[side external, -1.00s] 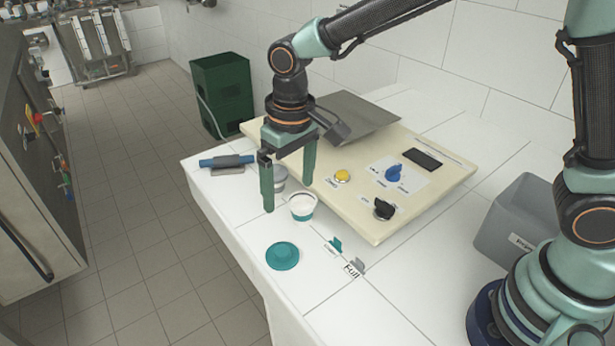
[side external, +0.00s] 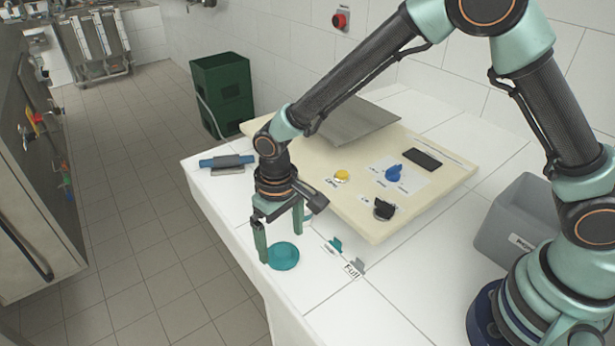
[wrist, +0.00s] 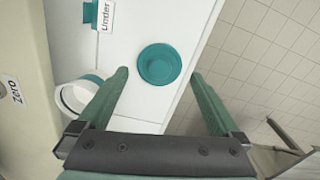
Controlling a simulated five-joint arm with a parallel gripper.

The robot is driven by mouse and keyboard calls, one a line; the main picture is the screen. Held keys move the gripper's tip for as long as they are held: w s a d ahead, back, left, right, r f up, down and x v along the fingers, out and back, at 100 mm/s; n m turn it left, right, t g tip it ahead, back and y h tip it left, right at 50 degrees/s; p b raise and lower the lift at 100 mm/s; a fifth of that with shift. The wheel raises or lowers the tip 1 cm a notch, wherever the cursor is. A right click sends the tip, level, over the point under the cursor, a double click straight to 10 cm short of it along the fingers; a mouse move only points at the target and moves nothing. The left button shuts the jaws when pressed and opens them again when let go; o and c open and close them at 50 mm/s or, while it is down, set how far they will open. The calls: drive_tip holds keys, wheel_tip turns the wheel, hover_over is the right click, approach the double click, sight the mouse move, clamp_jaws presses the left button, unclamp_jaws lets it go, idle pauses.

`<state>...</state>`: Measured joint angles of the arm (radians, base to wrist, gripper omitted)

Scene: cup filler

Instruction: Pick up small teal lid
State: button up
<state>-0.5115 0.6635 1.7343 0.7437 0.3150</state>
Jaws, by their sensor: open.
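The small teal lid (side external: 284,256) lies flat on the white tiled counter near its front edge. In the wrist view the lid (wrist: 159,64) is round with a raised centre, just beyond and between the fingertips. My gripper (side external: 280,246) is open and empty, with its fingers pointing down above and beside the lid. In the wrist view my gripper (wrist: 160,72) has its two green fingers spread on either side of the lid, neither visibly touching it. A white cup with a teal band (wrist: 76,97) stands beside the left finger; in the side view it is mostly hidden behind my gripper.
A cream panel (side external: 345,205) with yellow, blue and black knobs lies behind. Small teal and grey markers (side external: 336,245) stand right of the lid. A blue cylinder on a grey rest (side external: 227,163) is at the far left. A grey bin (side external: 520,225) stands right. The counter's edge is close to the lid.

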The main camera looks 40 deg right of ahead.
sight(282, 251)
drive_tip(key=shift+f, duration=1.55)
drive_tip(key=shift+c, duration=0.3)
drive_tip(key=c, duration=1)
drive_tip(key=shift+c, duration=0.2)
drive_tip(key=shift+r, duration=0.1)
